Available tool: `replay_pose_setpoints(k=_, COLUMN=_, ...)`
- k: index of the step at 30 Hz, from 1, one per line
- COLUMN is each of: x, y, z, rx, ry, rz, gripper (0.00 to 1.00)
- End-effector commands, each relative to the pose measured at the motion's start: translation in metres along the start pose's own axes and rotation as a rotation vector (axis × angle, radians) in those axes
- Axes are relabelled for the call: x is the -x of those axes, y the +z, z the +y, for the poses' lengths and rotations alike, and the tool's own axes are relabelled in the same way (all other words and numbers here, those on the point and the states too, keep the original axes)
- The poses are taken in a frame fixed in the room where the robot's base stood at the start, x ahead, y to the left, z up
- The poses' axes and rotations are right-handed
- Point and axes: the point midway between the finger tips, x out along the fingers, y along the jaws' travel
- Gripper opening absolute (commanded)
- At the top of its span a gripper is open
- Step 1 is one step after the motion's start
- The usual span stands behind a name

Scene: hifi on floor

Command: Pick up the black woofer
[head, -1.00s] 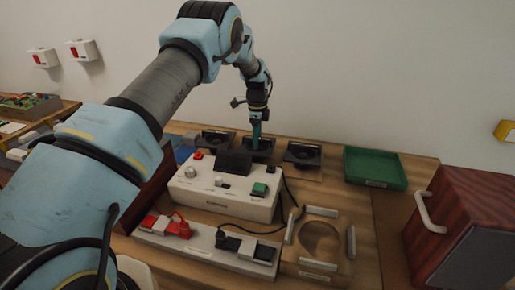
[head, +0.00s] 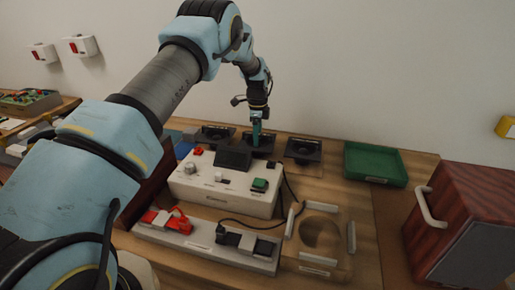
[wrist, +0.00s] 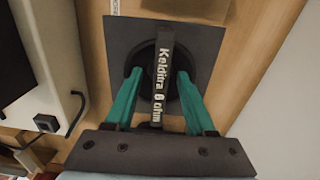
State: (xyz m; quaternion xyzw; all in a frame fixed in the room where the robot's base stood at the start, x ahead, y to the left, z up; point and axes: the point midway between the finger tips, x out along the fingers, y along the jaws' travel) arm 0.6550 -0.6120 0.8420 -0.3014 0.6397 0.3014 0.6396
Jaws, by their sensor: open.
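Three black woofers on square black plates stand in a row at the back of the bench in the head view: a left one (head: 214,135), a middle one (head: 267,151) and a right one (head: 303,150). My gripper (head: 257,143) points down over the middle woofer. In the wrist view the woofer (wrist: 204,45) fills the middle, with a raised dark bar (wrist: 162,82) across it reading "Keldira 8 ohm". My gripper's teal fingers (wrist: 159,76) are open, one on each side of the bar, with gaps visible. Their tips reach near the round cone.
A white control box (head: 220,195) with buttons and a black sloped top stands in front of the woofers. A green tray (head: 375,164) is at right, a dark red cabinet (head: 455,225) farther right. A wooden fixture with a round recess (head: 320,238) lies in front.

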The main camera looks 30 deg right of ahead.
Motion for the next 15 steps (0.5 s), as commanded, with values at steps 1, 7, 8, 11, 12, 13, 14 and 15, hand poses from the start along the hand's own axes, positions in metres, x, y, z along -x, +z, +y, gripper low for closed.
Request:
replay_pose_setpoints(k=1, x=0.0003, y=0.0001, z=-0.0001, rx=0.000, ry=0.000, rz=0.000, gripper=0.55)
replay_pose_setpoints(k=7, x=0.0003, y=0.0001, z=-0.0001, rx=0.000, ry=0.000, rz=0.000, gripper=0.40)
replay_pose_setpoints(k=8, x=0.0003, y=0.0001, z=-0.0001, rx=0.000, ry=0.000, rz=0.000, gripper=0.37)
replay_pose_setpoints(k=11, x=0.0003, y=0.0002, z=-0.0001, rx=0.000, ry=0.000, rz=0.000, gripper=0.26)
replay_pose_setpoints(k=12, x=0.0003, y=0.0002, z=-0.0001, rx=0.001, ry=0.000, rz=0.000, gripper=0.21)
replay_pose_setpoints(k=13, x=0.0003, y=0.0002, z=-0.0001, rx=0.001, ry=0.000, rz=0.000, gripper=0.18)
replay_pose_setpoints(k=14, x=0.0003, y=0.0002, z=-0.0001, rx=0.001, ry=0.000, rz=0.000, gripper=0.14)
replay_pose_setpoints(k=15, x=0.0003, y=0.0002, z=-0.0001, rx=0.001, ry=0.000, rz=0.000, gripper=0.10)
